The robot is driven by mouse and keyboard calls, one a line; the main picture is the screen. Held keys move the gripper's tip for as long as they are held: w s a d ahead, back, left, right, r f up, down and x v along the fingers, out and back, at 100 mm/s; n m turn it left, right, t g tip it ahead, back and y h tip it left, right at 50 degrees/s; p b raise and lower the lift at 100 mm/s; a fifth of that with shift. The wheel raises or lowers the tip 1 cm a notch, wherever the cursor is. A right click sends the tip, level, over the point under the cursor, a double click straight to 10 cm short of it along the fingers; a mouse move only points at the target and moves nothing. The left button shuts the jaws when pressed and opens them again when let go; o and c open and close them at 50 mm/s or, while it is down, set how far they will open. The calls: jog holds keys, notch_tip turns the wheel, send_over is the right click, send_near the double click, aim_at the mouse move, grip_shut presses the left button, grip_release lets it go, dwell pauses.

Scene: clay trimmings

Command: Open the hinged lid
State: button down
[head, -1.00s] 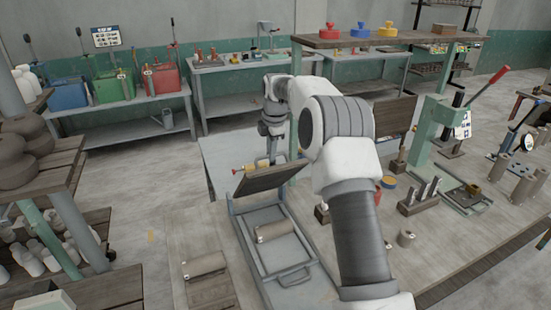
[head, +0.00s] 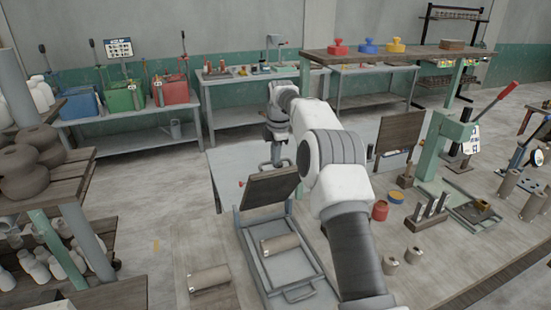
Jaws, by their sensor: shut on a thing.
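The hinged lid (head: 270,188) is a dark brown panel on a grey metal frame (head: 296,292). It stands raised and steeply tilted at the far part of the frame, with its broad face toward me. My gripper (head: 277,164) is at the lid's upper edge, shut on the lid; the exact grip is partly hidden behind the panel. A red knob (head: 241,183) shows at the lid's left side.
A red pot (head: 380,210), a block with upright pieces (head: 429,212) and a green press (head: 440,150) stand to the right. A shelf with clay forms (head: 30,170) is at the left.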

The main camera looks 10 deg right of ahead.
jog(key=c, duration=1.3)
grip_release()
jog(key=shift+a+f, duration=0.15)
jog(key=shift+f, duration=0.3)
jog(key=o, duration=0.4)
jog(key=shift+w, duration=0.2)
jog(key=shift+r, duration=0.1)
jog(key=shift+r, duration=0.15)
jog(key=shift+r, duration=0.25)
jog(key=v, duration=1.1)
jog(key=shift+s, duration=0.1)
